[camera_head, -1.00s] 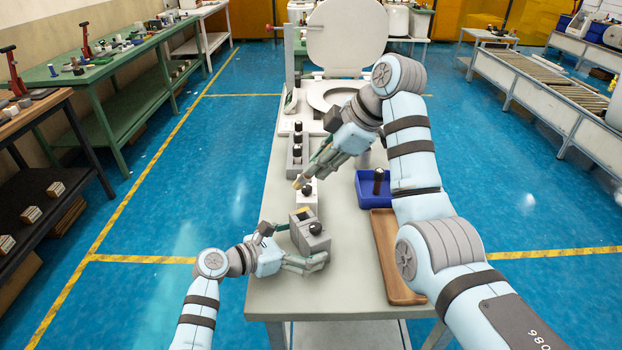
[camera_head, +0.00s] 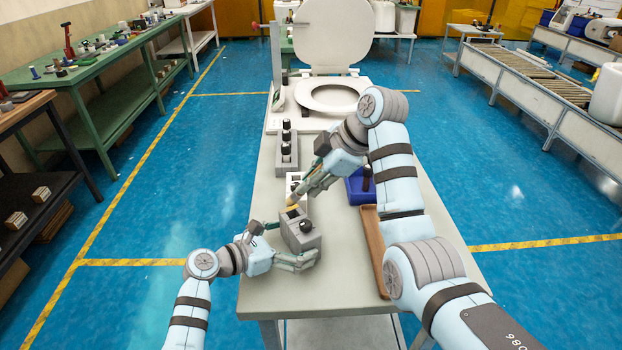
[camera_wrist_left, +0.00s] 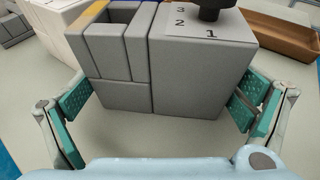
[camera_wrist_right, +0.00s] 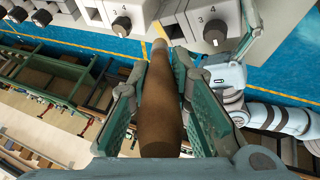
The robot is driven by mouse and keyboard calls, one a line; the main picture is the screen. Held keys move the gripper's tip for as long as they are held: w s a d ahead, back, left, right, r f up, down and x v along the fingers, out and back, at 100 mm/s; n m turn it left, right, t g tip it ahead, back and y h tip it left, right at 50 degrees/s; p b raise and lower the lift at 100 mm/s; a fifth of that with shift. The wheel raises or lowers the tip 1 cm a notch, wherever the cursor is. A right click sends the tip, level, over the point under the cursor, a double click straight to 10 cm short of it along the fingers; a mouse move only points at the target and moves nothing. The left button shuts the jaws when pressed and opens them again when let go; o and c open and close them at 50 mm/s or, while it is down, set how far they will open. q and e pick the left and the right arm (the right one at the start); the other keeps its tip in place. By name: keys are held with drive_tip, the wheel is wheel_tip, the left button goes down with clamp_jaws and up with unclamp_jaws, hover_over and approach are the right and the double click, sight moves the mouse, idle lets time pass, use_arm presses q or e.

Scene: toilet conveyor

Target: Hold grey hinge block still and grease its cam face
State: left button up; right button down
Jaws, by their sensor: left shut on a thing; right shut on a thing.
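The grey hinge block (camera_head: 301,240) stands on the table with a black knob on top. In the left wrist view the block (camera_wrist_left: 205,70) shows the numbers 1, 2 and 3, and a yellow strip (camera_wrist_left: 88,12) at its far left top edge. My left gripper (camera_head: 281,246) is shut on the block, a pad on each side. My right gripper (camera_head: 318,184) is shut on a brown-handled tool (camera_wrist_right: 160,105). The tool's yellowish tip (camera_head: 293,207) points down close to the block's far edge. I cannot tell whether they touch.
A white block (camera_head: 293,181) and a grey rack with black knobs (camera_head: 287,163) stand behind the hinge block. A blue bin (camera_head: 358,196) and a brown tray (camera_head: 372,247) lie to the right. A toilet seat (camera_head: 333,97) stands at the back.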

drive_tip(key=shift+f, duration=0.8)
idle(0.4)
drive_tip(key=shift+w, duration=0.35)
drive_tip(key=shift+s, duration=0.1)
idle(0.3)
drive_tip(key=shift+s, duration=0.1)
